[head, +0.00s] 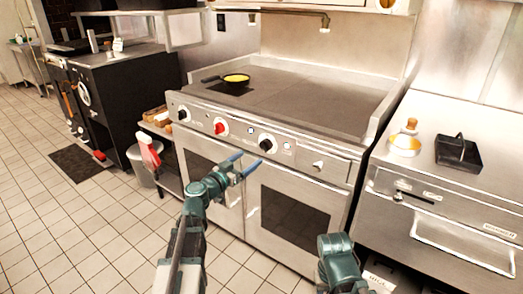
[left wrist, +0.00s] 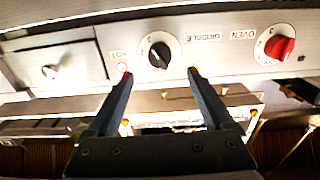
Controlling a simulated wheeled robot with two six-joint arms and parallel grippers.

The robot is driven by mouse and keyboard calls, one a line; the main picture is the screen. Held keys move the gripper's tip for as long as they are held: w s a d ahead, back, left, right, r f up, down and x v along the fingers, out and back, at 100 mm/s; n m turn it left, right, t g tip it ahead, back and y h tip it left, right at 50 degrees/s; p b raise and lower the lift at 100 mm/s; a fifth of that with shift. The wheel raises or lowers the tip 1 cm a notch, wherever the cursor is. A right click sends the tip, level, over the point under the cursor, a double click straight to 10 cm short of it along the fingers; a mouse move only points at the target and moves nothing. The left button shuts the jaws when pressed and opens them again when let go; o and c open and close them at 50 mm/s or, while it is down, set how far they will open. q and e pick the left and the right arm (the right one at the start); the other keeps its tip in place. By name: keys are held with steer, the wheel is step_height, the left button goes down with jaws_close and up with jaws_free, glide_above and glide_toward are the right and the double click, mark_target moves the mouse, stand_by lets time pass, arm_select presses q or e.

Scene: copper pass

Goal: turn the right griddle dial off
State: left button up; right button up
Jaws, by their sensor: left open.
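The right griddle dial is a black knob on a round white plate (head: 267,144) on the front panel of the range. It also shows in the left wrist view (left wrist: 160,55), near the picture's middle, with a light pointer mark; I cannot read its setting. My left gripper (head: 251,158) is open and empty, just in front of and below this dial. In the left wrist view its two fingertips (left wrist: 158,72) stand one on each side of the dial's lower part in the picture; I cannot tell whether they touch it. My right gripper is out of view.
A red oven dial (head: 220,127) and another black dial (head: 183,113) sit left along the panel. A small lever (head: 318,165) is to the right. A pan with yellow food (head: 236,79) rests on the griddle top. Oven doors with handles lie below the panel.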

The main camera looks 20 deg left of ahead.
mark_target(262, 149)
arm_select(q)
steer(key=x, duration=0.8)
steer(key=shift+w+d+f, duration=0.1)
steer(key=shift+w+d, duration=0.1)
steer(key=shift+w, duration=0.15)
jaws_close()
